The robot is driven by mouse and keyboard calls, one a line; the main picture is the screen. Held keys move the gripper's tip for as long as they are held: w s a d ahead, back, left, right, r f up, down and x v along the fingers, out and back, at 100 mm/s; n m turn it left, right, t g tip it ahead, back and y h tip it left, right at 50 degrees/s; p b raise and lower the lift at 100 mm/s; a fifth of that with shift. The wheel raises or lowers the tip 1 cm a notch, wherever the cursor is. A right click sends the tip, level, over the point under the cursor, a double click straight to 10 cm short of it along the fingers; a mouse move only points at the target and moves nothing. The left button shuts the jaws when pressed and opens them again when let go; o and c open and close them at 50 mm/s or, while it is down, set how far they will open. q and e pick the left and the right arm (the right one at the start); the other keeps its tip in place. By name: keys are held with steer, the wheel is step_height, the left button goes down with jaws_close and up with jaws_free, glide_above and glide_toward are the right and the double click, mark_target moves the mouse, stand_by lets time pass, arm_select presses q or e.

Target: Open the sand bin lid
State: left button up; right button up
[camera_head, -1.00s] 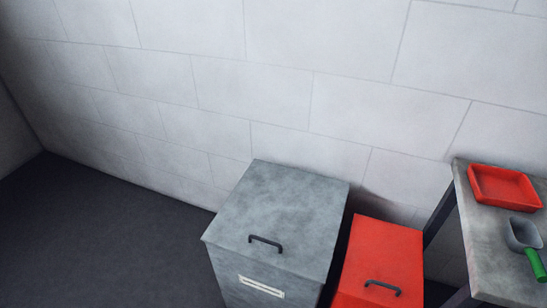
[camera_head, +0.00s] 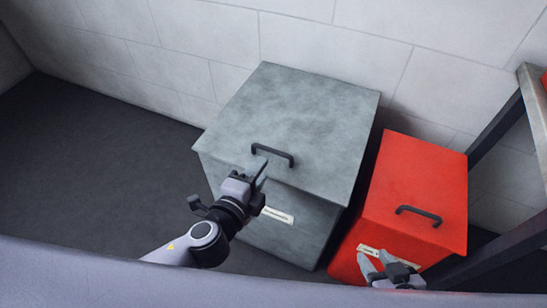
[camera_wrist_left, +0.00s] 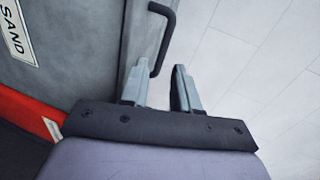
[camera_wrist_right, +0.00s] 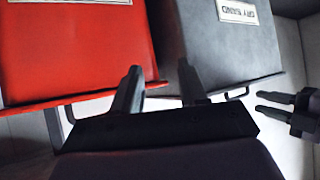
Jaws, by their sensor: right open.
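The sand bin (camera_head: 278,222) is grey, with a closed flat lid (camera_head: 300,105) and a dark bar handle (camera_head: 273,154) at the lid's front edge. The left wrist view shows its label (camera_wrist_left: 18,32) reading "SAND". My left gripper (camera_head: 262,176) is in front of the bin, just below the handle. In the left wrist view its fingers (camera_wrist_left: 160,80) are apart, and the handle (camera_wrist_left: 165,40) lies just beyond the tips; I cannot tell whether they touch. My right gripper (camera_head: 377,262) is open and empty, low in front of the red bin; its fingers (camera_wrist_right: 158,85) show in the right wrist view.
A red bin (camera_head: 418,170) with its own dark handle (camera_head: 419,214) stands close to the right of the grey one. A table with dark legs (camera_head: 497,130) is at the far right. A pale block wall is behind; the dark floor (camera_head: 90,150) at left is clear.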

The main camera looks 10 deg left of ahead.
mark_target(272, 152)
arm_select(q)
steer(key=shift+m+t, duration=0.3)
steer(key=shift+m, duration=0.4)
steer(key=shift+b+x, duration=0.8)
steer(key=shift+x, duration=3.25)
jaws_close()
